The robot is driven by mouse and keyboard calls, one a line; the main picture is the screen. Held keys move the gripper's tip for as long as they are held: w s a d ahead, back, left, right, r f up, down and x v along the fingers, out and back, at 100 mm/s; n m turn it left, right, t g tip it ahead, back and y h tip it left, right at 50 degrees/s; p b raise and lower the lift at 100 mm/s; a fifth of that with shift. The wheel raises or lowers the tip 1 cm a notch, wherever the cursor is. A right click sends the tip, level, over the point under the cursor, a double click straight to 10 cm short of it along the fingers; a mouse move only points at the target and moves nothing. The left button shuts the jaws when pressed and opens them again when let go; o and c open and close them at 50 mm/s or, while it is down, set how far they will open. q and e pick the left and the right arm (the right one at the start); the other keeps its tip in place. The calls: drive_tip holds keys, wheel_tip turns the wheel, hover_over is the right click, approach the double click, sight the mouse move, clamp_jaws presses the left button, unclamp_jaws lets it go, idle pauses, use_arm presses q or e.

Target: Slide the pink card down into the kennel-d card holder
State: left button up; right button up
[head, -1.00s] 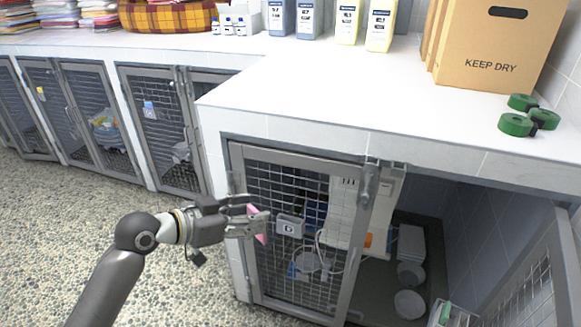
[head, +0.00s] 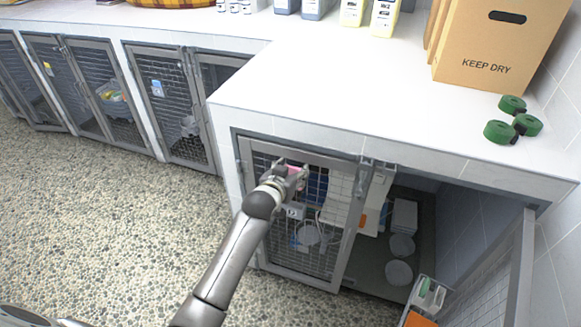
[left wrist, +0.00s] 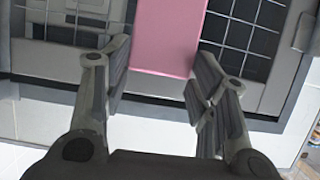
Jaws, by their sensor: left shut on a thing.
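The pink card (head: 293,168) is in my left gripper (head: 296,173), in front of the upper part of a mesh kennel door. In the left wrist view the card (left wrist: 168,35) stands between the two fingers (left wrist: 160,80) and extends past their tips. The card holder (head: 294,211), a small grey plate with a dark mark, is on the mesh just below the gripper. The card appears above the holder and apart from it; the gap in depth is unclear. The holder is not clearly seen in the left wrist view. My right gripper is not in view.
The white counter (head: 330,85) overhangs the kennel door (head: 345,235). To the right, an open kennel holds grey bowls (head: 399,272), and its mesh door (head: 500,280) stands open. A cardboard box (head: 490,45) and green rolls (head: 500,131) are on the counter. The pebbled floor (head: 120,215) is clear at left.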

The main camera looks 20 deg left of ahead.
use_arm(q)
wheel_tip(320, 180, down, 6)
drive_tip(key=b, duration=0.5)
drive_tip(key=shift+f, duration=0.15)
idle(0.3)
drive_tip(key=shift+f, duration=0.2)
idle(0.6)
drive_tip(key=shift+p, duration=0.6)
idle(0.9)
drive_tip(key=shift+f+b, duration=1.75)
drive_tip(key=shift+f, duration=0.95)
drive_tip(key=o, duration=1)
drive_tip(key=shift+s, duration=0.15)
drive_tip(key=v, duration=1.1)
drive_tip(key=shift+s+r, duration=0.25)
drive_tip(key=shift+s, duration=0.1)
